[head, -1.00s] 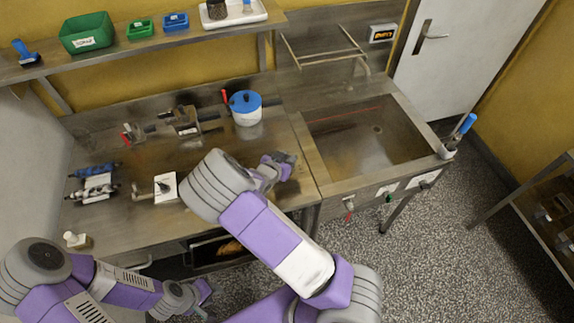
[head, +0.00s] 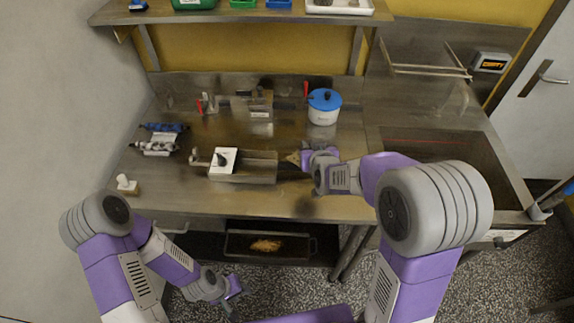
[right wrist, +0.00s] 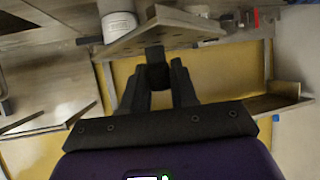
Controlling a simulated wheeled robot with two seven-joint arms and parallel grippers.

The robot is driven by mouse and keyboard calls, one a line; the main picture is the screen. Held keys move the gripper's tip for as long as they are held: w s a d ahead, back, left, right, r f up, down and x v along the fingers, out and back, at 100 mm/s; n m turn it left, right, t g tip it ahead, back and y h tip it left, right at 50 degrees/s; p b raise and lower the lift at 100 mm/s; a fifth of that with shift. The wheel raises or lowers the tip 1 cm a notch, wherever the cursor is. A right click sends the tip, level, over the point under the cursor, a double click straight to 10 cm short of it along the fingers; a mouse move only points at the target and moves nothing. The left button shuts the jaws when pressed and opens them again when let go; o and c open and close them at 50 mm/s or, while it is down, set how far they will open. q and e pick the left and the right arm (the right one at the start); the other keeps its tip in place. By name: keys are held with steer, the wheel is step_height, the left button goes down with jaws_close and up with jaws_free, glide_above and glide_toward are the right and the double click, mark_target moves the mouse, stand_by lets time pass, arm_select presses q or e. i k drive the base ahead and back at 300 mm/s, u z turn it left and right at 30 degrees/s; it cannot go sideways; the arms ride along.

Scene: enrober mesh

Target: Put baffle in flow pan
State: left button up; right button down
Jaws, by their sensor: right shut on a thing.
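My right gripper (head: 303,157) is over the table by the right end of a long open metal pan, which looks like the flow pan (head: 262,178). In the right wrist view its dark fingers (right wrist: 158,82) are shut on the dark grip of a grey metal plate, likely the baffle (right wrist: 180,32). In the head view the plate is small and partly hidden by the gripper, so I cannot tell whether it touches the pan. A white box with a black knob (head: 223,160) sits at the pan's left end. My left gripper (head: 233,287) hangs in front of the table, its jaws unclear.
A white pot with a blue lid (head: 324,107) stands behind my right gripper. A metal fixture (head: 255,103) stands at the back. Blue and grey rollers (head: 160,142) lie at left, a small white-topped block (head: 127,184) at front left. A sink-like basin (head: 450,160) is at right.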

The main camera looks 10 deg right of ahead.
mark_target(257, 170)
steer(key=k, duration=0.5)
steer(key=u, duration=0.6)
steer(key=i, duration=1.05)
steer(key=z, duration=0.5)
